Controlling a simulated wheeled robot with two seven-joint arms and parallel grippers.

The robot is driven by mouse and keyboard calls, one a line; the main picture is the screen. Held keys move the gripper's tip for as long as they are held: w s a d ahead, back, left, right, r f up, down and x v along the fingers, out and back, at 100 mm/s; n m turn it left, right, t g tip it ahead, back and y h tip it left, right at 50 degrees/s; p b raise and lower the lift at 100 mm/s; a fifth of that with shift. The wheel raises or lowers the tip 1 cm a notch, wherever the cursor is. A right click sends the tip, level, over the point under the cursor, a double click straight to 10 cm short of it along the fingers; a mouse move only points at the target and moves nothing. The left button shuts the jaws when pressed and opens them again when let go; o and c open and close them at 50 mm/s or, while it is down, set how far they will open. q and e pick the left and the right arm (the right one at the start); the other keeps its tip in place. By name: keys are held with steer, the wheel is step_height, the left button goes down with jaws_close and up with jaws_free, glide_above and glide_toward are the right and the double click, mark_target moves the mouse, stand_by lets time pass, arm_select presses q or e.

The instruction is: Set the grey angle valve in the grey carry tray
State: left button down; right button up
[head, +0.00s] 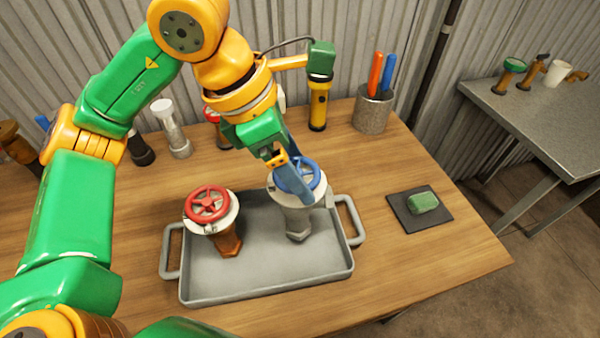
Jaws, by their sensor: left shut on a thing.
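A grey angle valve (299,218) with a blue handwheel stands upright in the right half of the grey carry tray (267,284) in the head view. Its foot appears to be on or just above the tray floor; I cannot tell which. My left gripper (287,172) comes down from above and is shut on the valve at its blue handwheel, hiding part of the wheel. A brown valve (229,240) with a red handwheel stands in the left half of the tray. My right gripper is not in view.
A green sponge on a dark pad (419,226) lies right of the tray. Behind stand a yellow flashlight (319,104), a grey cup (373,113) with red and blue handles, and a white-grey fitting (172,130). A side table (545,115) holds several small items.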

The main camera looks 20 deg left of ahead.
arm_select(q)
steer(key=shift+w+f, duration=0.45)
steer(key=shift+f, duration=0.8)
steer(key=shift+w+f, duration=0.1)
steer(key=shift+f, duration=0.8)
steer(key=shift+f+b, duration=0.15)
steer(key=shift+b, duration=0.2)
jaws_free()
steer(key=shift+r+p, duration=0.3)
steer(key=shift+r, duration=0.15)
steer(key=p+v, duration=0.1)
steer(key=v, duration=1)
steer(key=shift+s+a+r, duration=0.15)
steer(key=shift+r, duration=0.05)
